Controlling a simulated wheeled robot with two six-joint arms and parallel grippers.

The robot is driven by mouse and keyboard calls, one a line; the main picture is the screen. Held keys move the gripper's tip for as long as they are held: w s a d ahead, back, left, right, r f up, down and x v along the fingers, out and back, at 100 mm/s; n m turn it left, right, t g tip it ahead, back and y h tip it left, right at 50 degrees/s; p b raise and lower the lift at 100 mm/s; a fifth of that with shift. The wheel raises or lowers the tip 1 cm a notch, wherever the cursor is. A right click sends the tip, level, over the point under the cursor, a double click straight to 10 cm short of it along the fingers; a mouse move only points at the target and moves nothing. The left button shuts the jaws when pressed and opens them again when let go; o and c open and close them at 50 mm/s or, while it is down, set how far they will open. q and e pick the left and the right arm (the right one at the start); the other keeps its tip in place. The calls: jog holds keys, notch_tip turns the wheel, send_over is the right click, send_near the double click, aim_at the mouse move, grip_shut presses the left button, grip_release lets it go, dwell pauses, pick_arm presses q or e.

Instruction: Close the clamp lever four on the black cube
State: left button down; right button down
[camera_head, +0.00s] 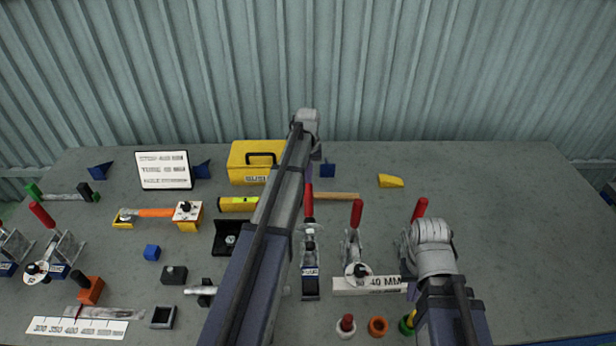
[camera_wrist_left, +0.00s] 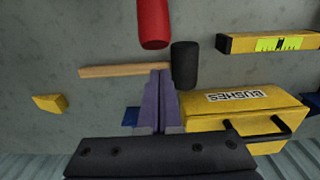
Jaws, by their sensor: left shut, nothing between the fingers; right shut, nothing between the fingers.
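A toggle clamp (camera_head: 310,256) with a red lever handle (camera_head: 309,204) stands on a dark block with a blue label, just right of my left arm. I cannot read a number four on it. Its red handle appears at the top of the left wrist view (camera_wrist_left: 153,24). My left gripper (camera_head: 308,176) is beyond this handle, partly hidden by its arm. In the left wrist view its purple fingers (camera_wrist_left: 156,84) are together and empty, apart from the red handle. My right arm comes in at the lower right; its fingers are not visible.
Other red-handled clamps (camera_head: 356,215) (camera_head: 42,215) stand right and far left. A yellow toolbox (camera_head: 246,176), a wooden-handled mallet (camera_wrist_left: 105,71) with a black head and a yellow level (camera_head: 236,204) lie near my left gripper. The table's right side is clear.

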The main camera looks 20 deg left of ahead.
aim_at(308, 189)
pick_arm(q)
jog(key=shift+s+d+f, duration=0.1)
jog(key=shift+s, duration=0.1)
dwell(0.4)
jog(key=s, duration=0.1)
jog(key=s+d, duration=0.1)
jog(key=s, duration=0.1)
jog(key=shift+s+d, duration=0.25)
jog(key=shift+d, duration=0.1)
jog(key=shift+s+d+r+p, duration=0.3)
jog(key=shift+s+r+p, duration=0.25)
jog(key=shift+r+p, duration=0.15)
jog(key=shift+s+d+r+p, duration=0.25)
jog(key=shift+s+r+p, duration=0.3)
jog(key=shift+r+p, duration=0.15)
jog(key=shift+r, duration=0.1)
jog(key=shift+s+d+r+p, duration=0.35)
jog(key=shift+s+r+p, duration=0.15)
jog(key=shift+s, duration=0.2)
jog(key=shift+s+d+r+p, duration=0.35)
jog(key=shift+s+p, duration=0.1)
jog(key=shift+s, duration=0.3)
